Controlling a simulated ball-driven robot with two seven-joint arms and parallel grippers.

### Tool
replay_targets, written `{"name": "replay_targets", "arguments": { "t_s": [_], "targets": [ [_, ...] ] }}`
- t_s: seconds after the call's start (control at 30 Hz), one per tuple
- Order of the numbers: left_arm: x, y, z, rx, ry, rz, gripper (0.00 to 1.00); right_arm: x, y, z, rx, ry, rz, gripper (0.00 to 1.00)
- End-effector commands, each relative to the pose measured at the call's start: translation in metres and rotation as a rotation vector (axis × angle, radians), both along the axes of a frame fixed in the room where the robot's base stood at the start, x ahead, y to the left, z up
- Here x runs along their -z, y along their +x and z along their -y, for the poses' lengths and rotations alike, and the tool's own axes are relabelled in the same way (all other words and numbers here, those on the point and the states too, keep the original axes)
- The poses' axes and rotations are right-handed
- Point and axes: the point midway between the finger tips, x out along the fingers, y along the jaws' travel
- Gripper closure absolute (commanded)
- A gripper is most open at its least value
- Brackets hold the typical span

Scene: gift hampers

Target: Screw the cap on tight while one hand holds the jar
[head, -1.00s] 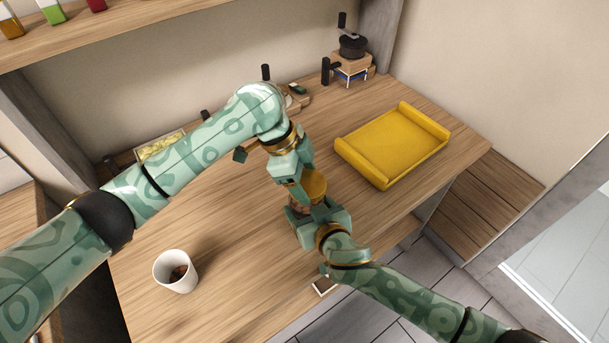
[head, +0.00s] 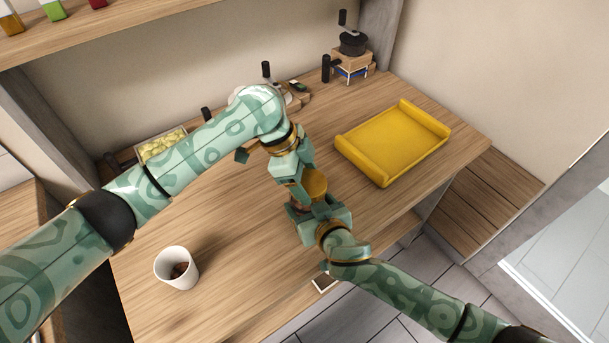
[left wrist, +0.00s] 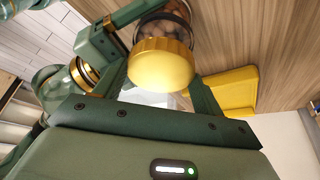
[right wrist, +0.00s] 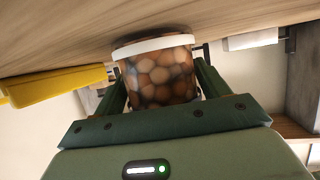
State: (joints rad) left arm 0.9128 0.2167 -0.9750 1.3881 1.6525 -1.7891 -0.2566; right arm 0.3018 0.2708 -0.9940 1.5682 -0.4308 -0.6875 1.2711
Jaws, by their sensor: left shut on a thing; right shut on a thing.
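The jar of brown round nuts (right wrist: 160,78) stands at the table's front edge. My right gripper (head: 318,212) is shut on the jar's sides, and the jar shows between its fingers in the right wrist view. The golden-yellow cap (left wrist: 160,64) is over the jar's mouth, and it also shows in the head view (head: 315,184). My left gripper (head: 304,190) is shut on the cap from above. A dark band shows between cap and jar in the left wrist view; I cannot tell how tightly the cap sits. The grippers hide much of the jar in the head view.
A yellow tray (head: 392,142) lies to the right. A white cup (head: 177,268) with dark contents stands at the front left. A grinder (head: 352,50) is at the back, and a box of pale yellow pieces (head: 160,147) is behind my left arm. The table between cup and grippers is clear.

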Motion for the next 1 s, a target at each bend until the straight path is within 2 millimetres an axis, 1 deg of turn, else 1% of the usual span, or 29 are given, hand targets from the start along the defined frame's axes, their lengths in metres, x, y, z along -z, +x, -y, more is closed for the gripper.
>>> {"name": "replay_targets", "arguments": {
  "t_s": [0.03,0.43,0.77,1.0],
  "targets": [
    [0.008,-0.002,-0.003,0.000,0.015,-0.005,0.52,-0.001,-0.001,-0.002,-0.005,0.002,0.002,0.67],
    [0.012,-0.002,-0.004,-0.001,0.021,-0.008,0.52,-0.002,-0.001,-0.004,-0.008,0.006,0.004,0.67],
    [0.003,-0.003,-0.004,0.004,0.030,-0.011,0.52,-0.003,-0.001,-0.004,-0.007,0.010,0.004,0.67],
    [0.000,-0.003,-0.003,0.005,0.024,-0.010,0.52,-0.003,0.001,-0.002,-0.003,0.006,0.006,0.67]
  ]
}}
